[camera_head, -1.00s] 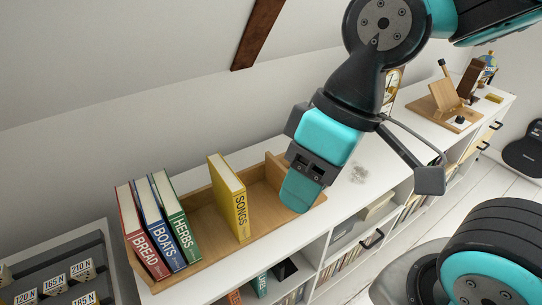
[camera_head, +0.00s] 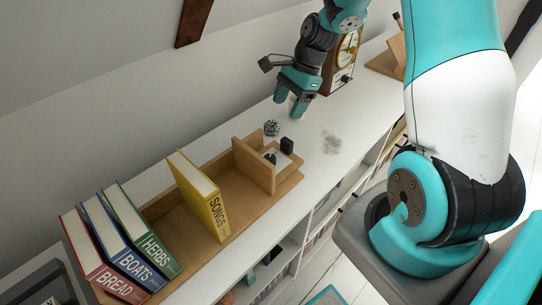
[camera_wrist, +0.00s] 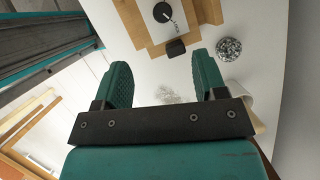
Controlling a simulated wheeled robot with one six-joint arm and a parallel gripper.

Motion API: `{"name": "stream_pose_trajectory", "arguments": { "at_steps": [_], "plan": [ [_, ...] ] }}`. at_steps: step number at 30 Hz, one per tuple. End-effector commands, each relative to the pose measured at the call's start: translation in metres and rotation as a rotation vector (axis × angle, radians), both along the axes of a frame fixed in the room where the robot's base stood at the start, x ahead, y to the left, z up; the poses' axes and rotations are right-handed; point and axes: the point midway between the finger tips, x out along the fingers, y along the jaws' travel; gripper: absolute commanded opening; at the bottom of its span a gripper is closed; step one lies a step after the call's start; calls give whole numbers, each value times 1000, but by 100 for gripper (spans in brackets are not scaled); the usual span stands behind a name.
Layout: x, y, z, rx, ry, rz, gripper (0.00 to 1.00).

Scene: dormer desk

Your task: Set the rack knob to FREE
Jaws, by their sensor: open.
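The wooden book rack (camera_head: 246,221) lies on the white shelf top. At its right end, past the upright wooden end board, is a round black knob (camera_head: 269,157) on a pale plate, with a small black block (camera_head: 287,145) beside it. The wrist view shows the knob (camera_wrist: 162,12) at the top edge with a pale pointer line and small lettering I cannot read surely. The block (camera_wrist: 176,48) also shows there. My gripper (camera_head: 287,108) is open and empty above the shelf top, beyond the rack's right end. Its fingers (camera_wrist: 163,70) are apart from the knob.
BREAD, BOATS and HERBS books (camera_head: 118,242) lean at the rack's left; a yellow SONGS book (camera_head: 201,197) stands nearer the end board. A patterned ball (camera_head: 271,128) sits close to the knob. A clear or crumpled patch (camera_head: 331,142) lies right. A clock (camera_head: 343,58) stands behind my gripper.

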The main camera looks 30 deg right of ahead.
Motion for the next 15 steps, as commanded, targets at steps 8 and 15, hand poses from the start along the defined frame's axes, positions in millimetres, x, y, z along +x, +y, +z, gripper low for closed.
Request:
{"name": "stream_pose_trajectory", "arguments": {
  "at_steps": [8, 15],
  "plan": [
    [2, -10, -33, 12, 46, -117, 65],
    [4, 10, -81, 13, 48, -113, 65]
  ]
}}
